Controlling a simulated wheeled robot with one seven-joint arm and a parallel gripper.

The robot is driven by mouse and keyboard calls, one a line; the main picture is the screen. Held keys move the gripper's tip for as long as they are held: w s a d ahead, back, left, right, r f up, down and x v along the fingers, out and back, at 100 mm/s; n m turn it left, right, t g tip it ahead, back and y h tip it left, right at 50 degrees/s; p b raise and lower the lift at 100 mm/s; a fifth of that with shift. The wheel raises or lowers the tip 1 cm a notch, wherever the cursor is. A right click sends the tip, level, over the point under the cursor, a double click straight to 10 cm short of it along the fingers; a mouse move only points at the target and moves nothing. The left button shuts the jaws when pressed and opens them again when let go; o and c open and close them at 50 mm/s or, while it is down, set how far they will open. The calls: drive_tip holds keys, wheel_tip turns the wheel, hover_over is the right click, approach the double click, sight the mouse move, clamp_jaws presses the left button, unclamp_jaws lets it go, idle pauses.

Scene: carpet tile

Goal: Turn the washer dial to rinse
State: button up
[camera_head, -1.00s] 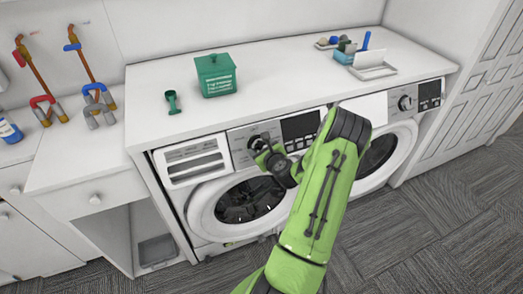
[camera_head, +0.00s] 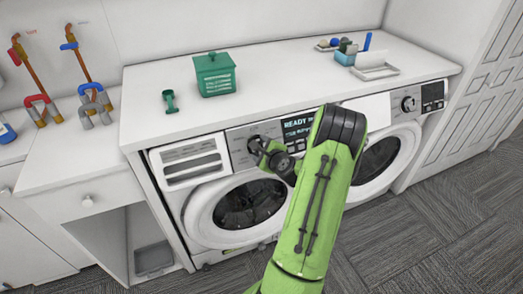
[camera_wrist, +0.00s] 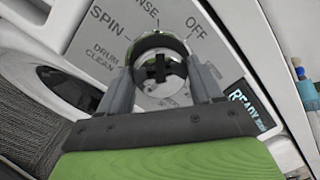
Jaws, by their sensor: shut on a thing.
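The left washer (camera_head: 190,205) is a white front-loader with a round dial on its grey panel. The dial (camera_wrist: 160,42) is silver with a dark cross-shaped mark in the wrist view. Labels SPIN, DRUM CLEAN, OFF and a cut-off label ending in "NSE" surround it. My gripper (camera_wrist: 162,72) is shut on the dial, one finger on each side. In the head view my gripper (camera_head: 266,150) partly covers the dial. I cannot tell which label the dial points to. The washer display (camera_head: 297,124) is lit and begins with READY.
A second front-loader (camera_head: 408,130) stands at the right. The white counter (camera_head: 300,75) above holds a green box (camera_head: 215,75), a green scoop (camera_head: 170,101) and a tray (camera_head: 375,73) with small items at the back right.

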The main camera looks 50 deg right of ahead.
idle(0.3)
drive_tip(key=o, duration=1.1)
drive_tip(key=shift+c, duration=0.2)
drive_tip(key=shift+s, duration=0.1)
drive_tip(key=b+v, duration=0.3)
drive_tip(key=v, duration=1.2)
drive_tip(key=shift+s+a+b, duration=0.15)
drive_tip(key=shift+s+b, duration=0.15)
drive_tip(key=shift+r, duration=0.1)
